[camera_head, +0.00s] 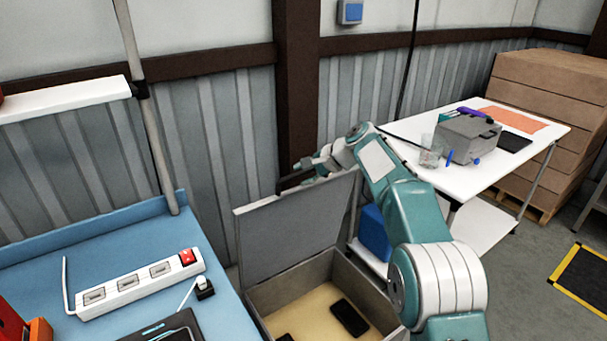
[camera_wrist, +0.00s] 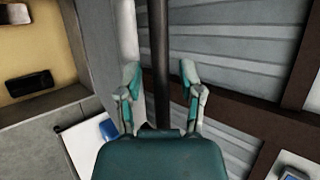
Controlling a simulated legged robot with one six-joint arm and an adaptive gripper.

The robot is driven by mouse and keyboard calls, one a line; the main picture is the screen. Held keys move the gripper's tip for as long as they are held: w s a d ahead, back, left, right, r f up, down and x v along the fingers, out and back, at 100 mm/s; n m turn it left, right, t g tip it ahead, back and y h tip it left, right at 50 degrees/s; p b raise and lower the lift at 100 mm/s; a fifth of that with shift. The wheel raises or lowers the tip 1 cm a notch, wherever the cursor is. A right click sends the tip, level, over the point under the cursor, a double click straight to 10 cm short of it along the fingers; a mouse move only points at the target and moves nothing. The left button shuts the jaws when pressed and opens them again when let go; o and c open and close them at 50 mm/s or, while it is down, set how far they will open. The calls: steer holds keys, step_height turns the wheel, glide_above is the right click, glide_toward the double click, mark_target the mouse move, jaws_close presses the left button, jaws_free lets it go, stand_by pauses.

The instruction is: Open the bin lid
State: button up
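The bin is a grey box with a pale yellow floor, at the bottom middle of the head view; its wall (camera_head: 375,290) shows at the right. Its grey lid (camera_head: 285,232) stands raised, nearly upright, at the back of the box. My gripper (camera_head: 308,172) is at the lid's top edge, partly behind it. In the wrist view my gripper's fingers (camera_wrist: 161,78) are spread apart with nothing clearly held. The lid (camera_wrist: 92,35) passes close beside the left finger; whether they touch cannot be told. The bin's wall (camera_wrist: 45,108) shows at the left.
A dark flat object (camera_head: 349,317) lies in the bin. A blue table (camera_head: 140,245) with a white power strip (camera_head: 137,287) stands left of it. A white table (camera_head: 530,135) with a grey box (camera_head: 468,142) is at the right. The corrugated wall (camera_head: 210,130) is behind.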

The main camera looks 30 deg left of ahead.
steer(key=shift+r, duration=0.15)
steer(key=v, duration=1.1)
steer(key=shift+d, duration=0.35)
steer(key=shift+w, duration=0.15)
